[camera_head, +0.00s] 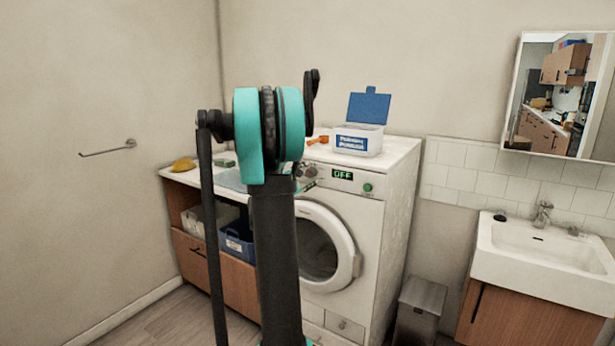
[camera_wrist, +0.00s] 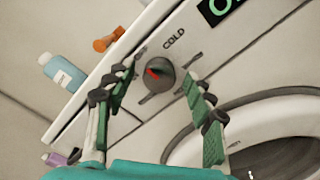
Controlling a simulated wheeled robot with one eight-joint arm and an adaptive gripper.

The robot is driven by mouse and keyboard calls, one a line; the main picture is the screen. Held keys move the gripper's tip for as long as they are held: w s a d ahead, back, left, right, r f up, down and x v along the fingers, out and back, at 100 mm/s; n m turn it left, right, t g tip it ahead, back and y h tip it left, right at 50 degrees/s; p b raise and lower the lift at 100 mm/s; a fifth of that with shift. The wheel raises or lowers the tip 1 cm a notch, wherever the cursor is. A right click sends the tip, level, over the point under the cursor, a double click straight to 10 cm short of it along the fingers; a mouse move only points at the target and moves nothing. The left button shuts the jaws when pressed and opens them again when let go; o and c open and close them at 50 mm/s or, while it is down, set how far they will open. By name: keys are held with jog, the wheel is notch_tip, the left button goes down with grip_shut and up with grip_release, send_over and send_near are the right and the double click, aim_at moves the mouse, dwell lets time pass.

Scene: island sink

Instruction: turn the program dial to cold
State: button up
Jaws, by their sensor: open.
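The program dial (camera_wrist: 160,76) is a dark round knob with a red mark toward its left side in the wrist view. The word COLD (camera_wrist: 174,38) is printed on the panel above it, and short grey marks surround the knob. My gripper (camera_wrist: 159,72) is open, its two green-padded fingers on either side of the knob; I cannot tell whether they touch it. The washing machine (camera_head: 384,215) is white, with a display (camera_head: 343,175) reading OFF in the head view. My arm hides my gripper and part of the panel there.
A white box with a raised blue lid (camera_head: 358,139) and an orange scoop (camera_head: 318,140) are on top of the machine. A blue bottle (camera_wrist: 64,73) shows in the wrist view. The round door (camera_head: 325,245) is below the panel. A sink (camera_head: 545,250) stands at right.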

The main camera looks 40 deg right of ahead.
jog(key=shift+c, duration=0.4)
jog(key=c, duration=1.1)
jog(key=shift+m, duration=0.3)
jog(key=m, duration=0.5)
jog(key=shift+f+m, duration=0.1)
jog(key=shift+m, duration=0.2)
jog(key=m, duration=0.5)
jog(key=shift+m, duration=0.4)
jog(key=o, duration=1.2)
